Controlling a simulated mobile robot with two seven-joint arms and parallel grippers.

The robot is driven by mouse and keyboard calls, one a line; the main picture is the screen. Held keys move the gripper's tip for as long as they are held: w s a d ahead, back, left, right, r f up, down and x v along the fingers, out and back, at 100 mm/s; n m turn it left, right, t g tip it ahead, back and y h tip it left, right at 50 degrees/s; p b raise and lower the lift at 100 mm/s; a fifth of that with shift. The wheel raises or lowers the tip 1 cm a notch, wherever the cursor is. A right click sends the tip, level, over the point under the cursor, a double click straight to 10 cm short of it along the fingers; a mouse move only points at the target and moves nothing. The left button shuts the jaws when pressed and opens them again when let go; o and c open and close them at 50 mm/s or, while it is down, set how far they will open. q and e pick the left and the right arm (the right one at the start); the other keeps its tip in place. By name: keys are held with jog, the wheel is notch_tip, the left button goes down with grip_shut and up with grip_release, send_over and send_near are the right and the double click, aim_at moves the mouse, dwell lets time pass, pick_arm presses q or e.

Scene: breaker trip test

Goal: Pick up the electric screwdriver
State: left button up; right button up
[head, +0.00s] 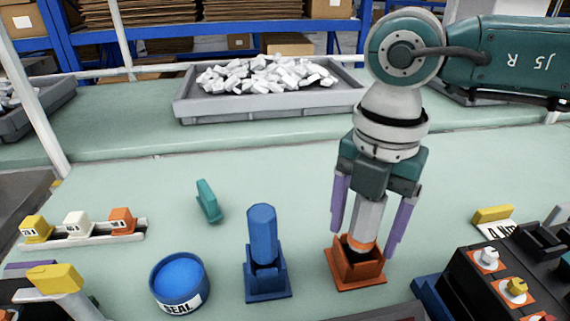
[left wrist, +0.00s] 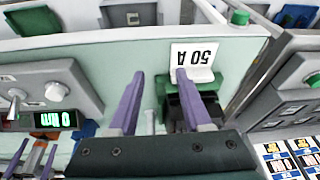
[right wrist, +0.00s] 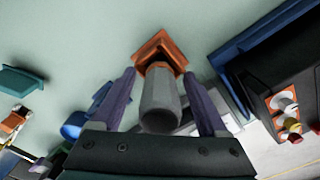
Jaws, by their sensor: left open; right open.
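The electric screwdriver, a grey body (head: 367,218) with an orange band low down, stands upright in an orange holder (head: 345,275) on the green bench. My right gripper (head: 363,236) points down over it, open, with one purple finger on each side of the body. In the right wrist view the grey body (right wrist: 159,100) lies between the two fingers, with the orange holder (right wrist: 160,48) beyond. I see no clear finger contact. My left gripper (left wrist: 158,84) is open in the left wrist view, near a white card marked 50 A (left wrist: 193,55); nothing is clearly held.
A blue tool in a blue holder (head: 267,283) stands left of the orange holder, beside a blue SEAL pot (head: 178,283). A teal block (head: 208,201) lies behind. A dark panel with knobs (head: 480,285) is close on the right. A tray of white parts (head: 185,110) is at the back.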

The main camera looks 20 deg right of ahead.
jog(key=shift+c, duration=0.3)
grip_shut()
jog(key=shift+r, duration=0.2)
